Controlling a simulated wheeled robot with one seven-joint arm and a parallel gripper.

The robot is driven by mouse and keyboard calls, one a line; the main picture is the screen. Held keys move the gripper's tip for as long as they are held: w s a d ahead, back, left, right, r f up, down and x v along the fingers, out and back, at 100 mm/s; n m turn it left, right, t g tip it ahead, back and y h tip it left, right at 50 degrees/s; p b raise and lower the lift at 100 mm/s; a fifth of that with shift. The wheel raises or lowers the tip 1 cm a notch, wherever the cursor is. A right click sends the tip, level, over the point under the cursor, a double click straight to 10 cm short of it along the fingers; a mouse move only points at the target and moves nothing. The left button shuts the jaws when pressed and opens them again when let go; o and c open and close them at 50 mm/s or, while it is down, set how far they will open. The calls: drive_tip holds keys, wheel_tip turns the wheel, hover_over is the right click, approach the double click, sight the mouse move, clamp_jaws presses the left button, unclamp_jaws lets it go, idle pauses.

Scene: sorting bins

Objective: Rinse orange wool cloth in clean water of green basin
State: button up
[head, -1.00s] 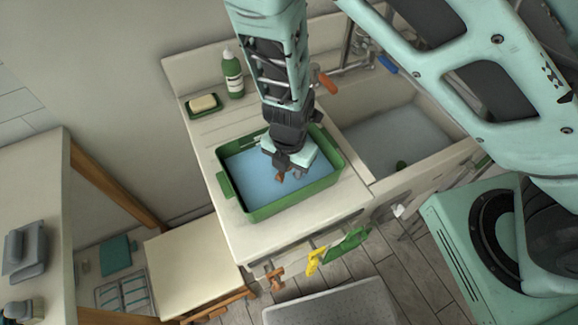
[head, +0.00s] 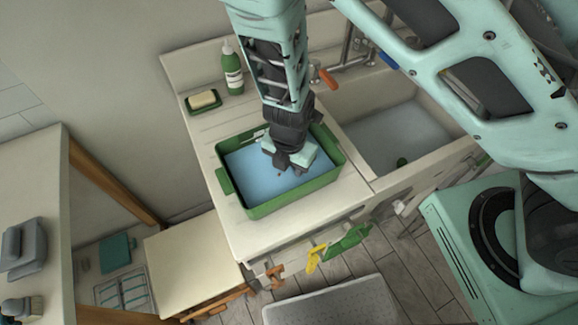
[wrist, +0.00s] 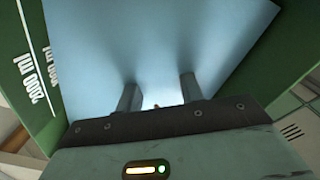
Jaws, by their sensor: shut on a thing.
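The green basin (head: 290,203) stands on the counter left of the sink and holds pale blue water (head: 250,170). Its wall with white volume marks shows in the wrist view (wrist: 22,70). My gripper (head: 281,171) points down inside the basin, with its fingertips at or under the water. In the wrist view its two fingers (wrist: 160,88) stand apart in the water. A small reddish-brown bit, seemingly the orange wool cloth (wrist: 155,104), shows between them; the rest of the cloth is hidden by the water and gripper.
A green-labelled bottle (head: 232,68) and a soap dish (head: 203,101) stand behind the basin. The sink (head: 400,135) is to the right. Yellow (head: 315,258) and green (head: 347,242) cloths hang at the counter's front.

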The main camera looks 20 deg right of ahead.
sight(289, 169)
wheel_tip(289, 169, up, 13)
drive_tip(key=p, duration=1.5)
